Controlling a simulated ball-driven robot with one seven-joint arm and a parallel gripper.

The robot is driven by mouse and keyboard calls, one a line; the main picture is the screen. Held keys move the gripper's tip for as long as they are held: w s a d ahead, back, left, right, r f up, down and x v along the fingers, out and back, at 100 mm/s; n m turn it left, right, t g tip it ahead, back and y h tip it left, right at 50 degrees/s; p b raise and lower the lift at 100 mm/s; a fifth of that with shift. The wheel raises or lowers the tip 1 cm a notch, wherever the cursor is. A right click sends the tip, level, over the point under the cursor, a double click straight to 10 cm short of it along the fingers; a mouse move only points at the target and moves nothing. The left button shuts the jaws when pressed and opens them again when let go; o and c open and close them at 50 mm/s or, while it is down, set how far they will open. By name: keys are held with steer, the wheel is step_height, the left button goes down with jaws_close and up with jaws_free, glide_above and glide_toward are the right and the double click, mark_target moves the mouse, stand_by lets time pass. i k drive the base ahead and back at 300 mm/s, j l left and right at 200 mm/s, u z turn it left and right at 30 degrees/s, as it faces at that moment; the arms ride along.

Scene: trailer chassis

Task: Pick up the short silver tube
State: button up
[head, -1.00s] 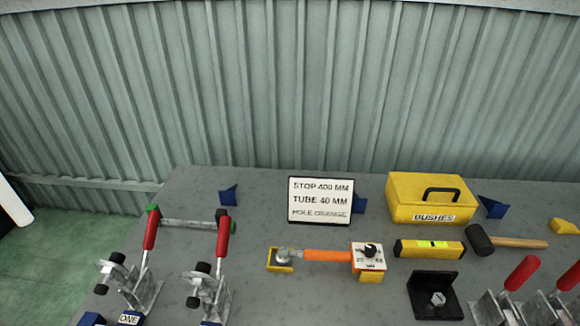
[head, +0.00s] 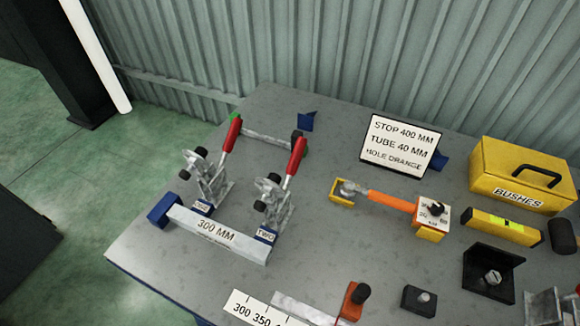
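A thin silver bar or tube (head: 272,141) lies at the back left of the grey bench, behind two toggle clamps, with a green end piece at its left and a black one at its right. A thicker silver square bar labelled 300 MM (head: 215,233) lies in front of the clamps, by a blue block at its left end. Another silver piece (head: 300,306) shows partly at the bottom edge, beside a scale. I cannot tell for sure which of these is the short silver tube. My gripper is not in view.
Two red-handled clamps (head: 227,149) (head: 292,170) stand upright over the 300 MM bar. A sign (head: 399,146), a yellow BUSHES box (head: 519,174), an orange-handled tool (head: 392,201), a yellow level (head: 503,226) and a black bracket (head: 492,272) stand to the right. The bench's middle is clear.

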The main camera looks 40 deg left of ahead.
mark_target(257, 252)
steer(key=u, duration=1.45)
